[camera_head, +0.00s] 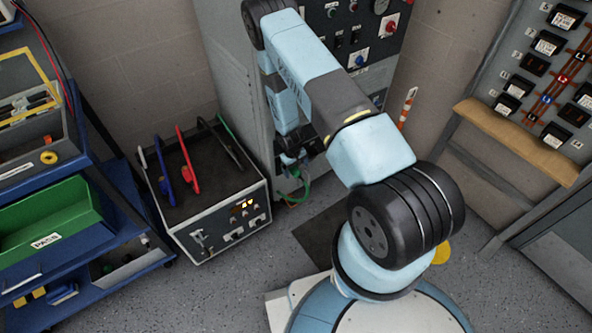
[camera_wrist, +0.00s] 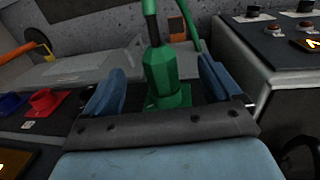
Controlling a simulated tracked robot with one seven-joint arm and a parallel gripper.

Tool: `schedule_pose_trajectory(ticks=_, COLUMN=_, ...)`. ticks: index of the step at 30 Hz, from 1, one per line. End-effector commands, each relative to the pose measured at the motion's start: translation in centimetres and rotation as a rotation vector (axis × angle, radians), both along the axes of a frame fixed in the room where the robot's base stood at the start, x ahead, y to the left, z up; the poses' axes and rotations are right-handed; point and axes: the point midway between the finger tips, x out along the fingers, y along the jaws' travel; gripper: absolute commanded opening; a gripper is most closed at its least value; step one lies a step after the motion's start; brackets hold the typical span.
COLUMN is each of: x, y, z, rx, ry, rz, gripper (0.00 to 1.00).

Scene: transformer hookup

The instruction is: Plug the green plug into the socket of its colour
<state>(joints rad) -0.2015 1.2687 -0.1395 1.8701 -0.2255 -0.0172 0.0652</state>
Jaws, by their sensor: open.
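My gripper (camera_wrist: 163,80) is open, with one blue finger on each side of the plug and a visible gap to both. In the head view my gripper (camera_head: 290,157) is low by the grey cabinet, its fingers hard to make out. A green cable (camera_head: 299,190) hangs below it. A red socket (camera_wrist: 45,101) and a blue socket (camera_wrist: 11,104) lie to the left.
A grey box (camera_wrist: 285,60) with buttons stands close at the right in the wrist view. In the head view, a test unit (camera_head: 222,222) with coloured leads stands left of the cabinet (camera_head: 232,70). A blue cart (camera_head: 125,240) holds a green bin (camera_head: 45,217).

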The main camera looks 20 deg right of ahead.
Motion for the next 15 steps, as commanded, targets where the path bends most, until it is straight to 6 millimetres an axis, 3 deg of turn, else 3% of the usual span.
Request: schedule_pose_trajectory(ticks=15, x=-0.1, y=0.3, z=2.5, rx=0.000, ry=0.000, rz=0.000, gripper=0.91)
